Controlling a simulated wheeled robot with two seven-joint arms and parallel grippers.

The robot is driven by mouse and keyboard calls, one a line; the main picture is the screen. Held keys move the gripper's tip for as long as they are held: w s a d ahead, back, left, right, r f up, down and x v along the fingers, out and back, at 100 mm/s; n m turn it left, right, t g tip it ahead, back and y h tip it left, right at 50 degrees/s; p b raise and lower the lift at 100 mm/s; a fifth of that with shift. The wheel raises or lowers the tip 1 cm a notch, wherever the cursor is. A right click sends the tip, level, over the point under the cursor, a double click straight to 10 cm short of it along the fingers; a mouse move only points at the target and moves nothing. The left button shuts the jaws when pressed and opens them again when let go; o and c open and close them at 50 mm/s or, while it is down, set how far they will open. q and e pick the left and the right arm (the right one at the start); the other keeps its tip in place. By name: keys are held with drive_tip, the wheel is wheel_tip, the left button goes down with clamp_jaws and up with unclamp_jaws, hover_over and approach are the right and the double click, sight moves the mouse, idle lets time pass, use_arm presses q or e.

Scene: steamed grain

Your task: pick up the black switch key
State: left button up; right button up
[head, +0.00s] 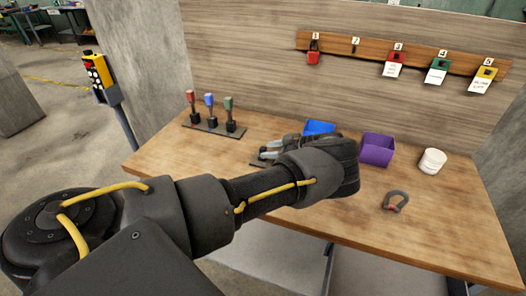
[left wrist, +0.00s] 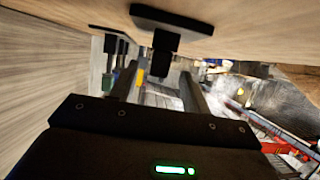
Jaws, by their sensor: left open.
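In the left wrist view a black switch key (left wrist: 160,64) stands out from a black base (left wrist: 172,19) fixed to the wooden surface, which lies at the top of this tilted picture. My left gripper (left wrist: 162,88) is open, with a dark finger to each side of the key's line; I cannot tell whether either touches it. In the head view my left gripper (head: 266,150) is over the middle of the table, pointing left, close above the dark base plate (head: 258,163). The key itself is hidden there by the gripper. My right gripper is not in view.
Red, blue and green switch keys (head: 210,112) stand on a dark plate left of the gripper. A blue bin (head: 320,128), purple bin (head: 377,150), white cup (head: 432,161) and grey shackle (head: 396,201) are to the right. Padlocks with tags hang on a numbered board (head: 420,56).

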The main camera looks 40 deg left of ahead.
sight(266, 148)
use_arm(q)
drive_tip(key=shift+s+a+r+p, duration=0.1)
drive_tip(key=shift+s+a+p, duration=0.1)
drive_tip(key=shift+a+p, duration=0.2)
drive_tip(key=p+x, duration=0.2)
drive_tip(key=x, duration=0.1)
drive_tip(key=shift+a, duration=0.3)
drive_tip(key=shift+s+a+f, duration=0.1)
drive_tip(key=shift+a+f, duration=0.25)
drive_tip(key=shift+a, duration=0.05)
drive_tip(key=shift+d, duration=0.1)
clamp_jaws()
drive_tip(key=shift+r, duration=0.1)
